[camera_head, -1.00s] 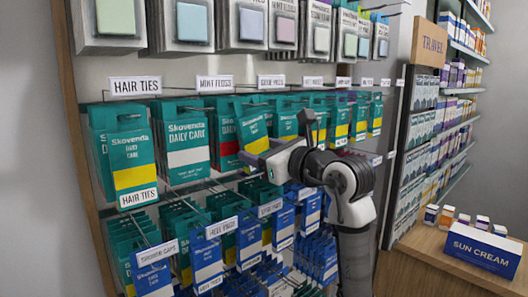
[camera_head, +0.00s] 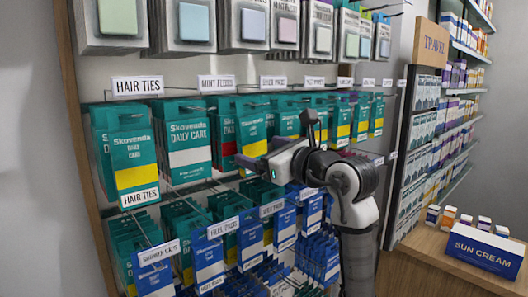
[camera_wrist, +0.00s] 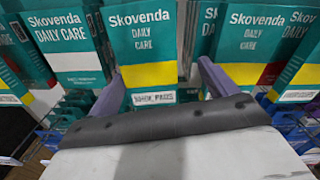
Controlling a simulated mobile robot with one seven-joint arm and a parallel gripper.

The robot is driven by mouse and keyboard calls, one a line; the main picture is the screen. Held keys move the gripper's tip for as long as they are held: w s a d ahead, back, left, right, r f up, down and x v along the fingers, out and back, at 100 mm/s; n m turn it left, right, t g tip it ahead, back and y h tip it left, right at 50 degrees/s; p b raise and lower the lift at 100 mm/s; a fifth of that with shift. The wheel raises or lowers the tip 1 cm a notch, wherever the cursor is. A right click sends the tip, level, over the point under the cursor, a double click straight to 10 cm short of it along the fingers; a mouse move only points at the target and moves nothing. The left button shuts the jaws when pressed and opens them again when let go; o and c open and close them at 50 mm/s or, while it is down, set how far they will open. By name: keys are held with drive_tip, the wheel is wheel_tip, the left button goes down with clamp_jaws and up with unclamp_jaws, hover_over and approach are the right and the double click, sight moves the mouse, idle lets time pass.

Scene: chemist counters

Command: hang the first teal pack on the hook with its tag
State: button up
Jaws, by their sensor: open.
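A teal Skovenda Daily Care pack with a yellow band (camera_wrist: 143,45) is in the middle of the wrist view, with a small white label at its foot. In the head view this teal pack (camera_head: 251,124) hangs upright in the upper row, third from the left, below a white tag (camera_head: 273,82) whose words are too small to read surely. My gripper (camera_head: 281,142) is open in front of it. In the wrist view the fingers (camera_wrist: 160,82) stand apart at the pack's lower left and right. The pack's hook is mostly hidden.
Teal packs with a white band (camera_head: 182,140) and with a yellow band (camera_head: 126,150) hang to the left. A lower row of teal and blue packs (camera_head: 207,262) is below my arm. A counter with a sun cream box (camera_head: 485,249) stands at the right.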

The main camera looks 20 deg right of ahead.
drive_tip(key=b+v, duration=0.5)
drive_tip(key=v, duration=0.8)
drive_tip(key=shift+s, duration=0.3)
drive_tip(key=shift+d, duration=0.1)
